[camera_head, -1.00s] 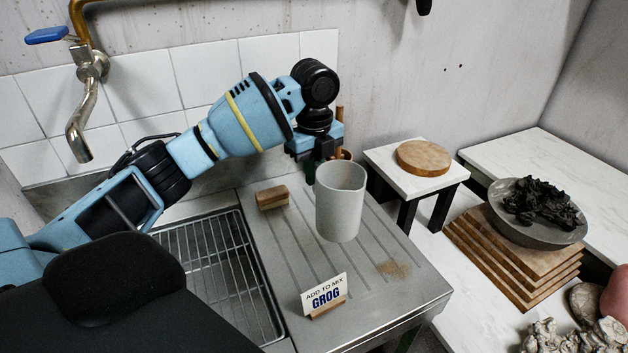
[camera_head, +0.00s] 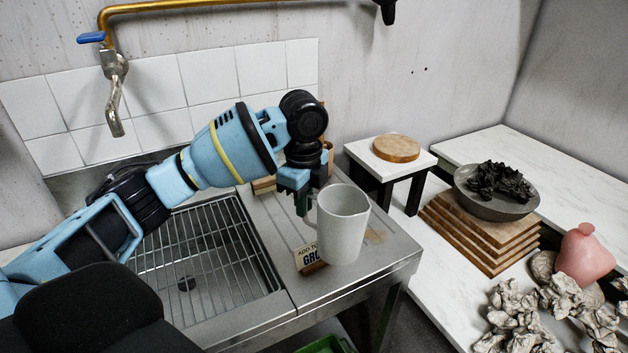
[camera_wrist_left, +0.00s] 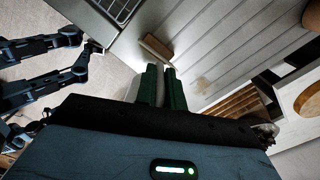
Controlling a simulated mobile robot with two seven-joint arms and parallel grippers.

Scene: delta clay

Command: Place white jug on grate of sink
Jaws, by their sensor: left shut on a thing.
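The white jug (camera_head: 343,232) is upright above the right-hand drainboard, and partly hides the small GROG sign (camera_head: 306,259). My left gripper (camera_head: 304,200) is shut on the jug's left rim side; the fingers are partly hidden. In the left wrist view the closed green fingers (camera_wrist_left: 162,88) point toward the drainboard; the jug is hard to make out there. The wire grate (camera_head: 200,262) lies in the sink basin, left of the jug and below my left arm. My right gripper is not in view.
The ribbed steel drainboard (camera_head: 276,222) joins the sink's right side. A small table with a round wooden board (camera_head: 397,147) stands at right. A dark bowl (camera_head: 497,205) sits on stacked boards. The grate is empty.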

